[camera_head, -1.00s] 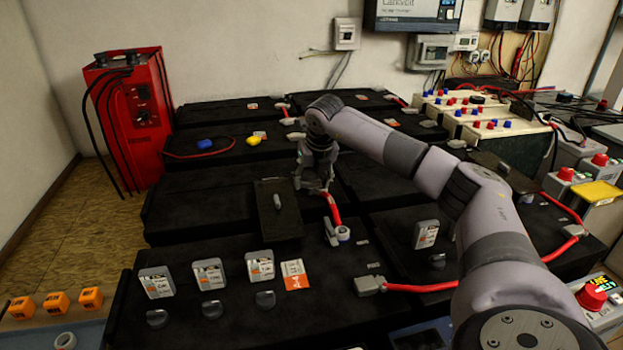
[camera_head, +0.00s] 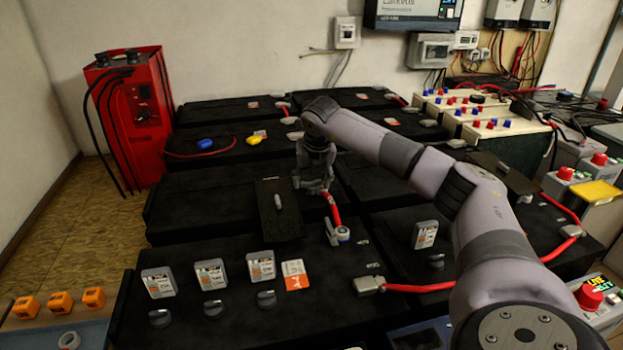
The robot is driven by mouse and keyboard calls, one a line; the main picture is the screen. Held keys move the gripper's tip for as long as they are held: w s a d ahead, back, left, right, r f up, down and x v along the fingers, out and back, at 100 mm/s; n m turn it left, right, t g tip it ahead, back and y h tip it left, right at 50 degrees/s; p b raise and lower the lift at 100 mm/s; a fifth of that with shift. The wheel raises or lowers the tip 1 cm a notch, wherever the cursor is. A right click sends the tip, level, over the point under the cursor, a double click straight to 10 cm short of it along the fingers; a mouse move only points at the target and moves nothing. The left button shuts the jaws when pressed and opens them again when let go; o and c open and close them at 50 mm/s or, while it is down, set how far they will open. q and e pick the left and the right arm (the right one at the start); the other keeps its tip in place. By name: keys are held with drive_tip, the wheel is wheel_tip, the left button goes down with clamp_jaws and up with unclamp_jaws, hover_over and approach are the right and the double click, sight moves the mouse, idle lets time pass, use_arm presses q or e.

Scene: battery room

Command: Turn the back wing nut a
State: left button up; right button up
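My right arm reaches in from the lower right across the black battery bank. Its gripper (camera_head: 312,184) points down at the back end of a short red cable (camera_head: 331,207). The fingers are small and dark here, so I cannot tell whether they are open or shut. The back wing nut is not distinguishable; the gripper covers that cable end. The cable's front end has a grey-blue terminal (camera_head: 338,234) in plain view. My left gripper is not in view.
A black plate with a grey handle (camera_head: 279,208) lies just left of the gripper. Several grey-white boxes (camera_head: 211,274) and dark knobs (camera_head: 213,309) stand on the front battery. A red charger (camera_head: 130,118) stands at the left. Red cables (camera_head: 425,288) cross the right side.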

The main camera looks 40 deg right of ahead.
drive_tip(key=shift+r, duration=0.1)
drive_tip(key=v, duration=1.2)
idle(0.4)
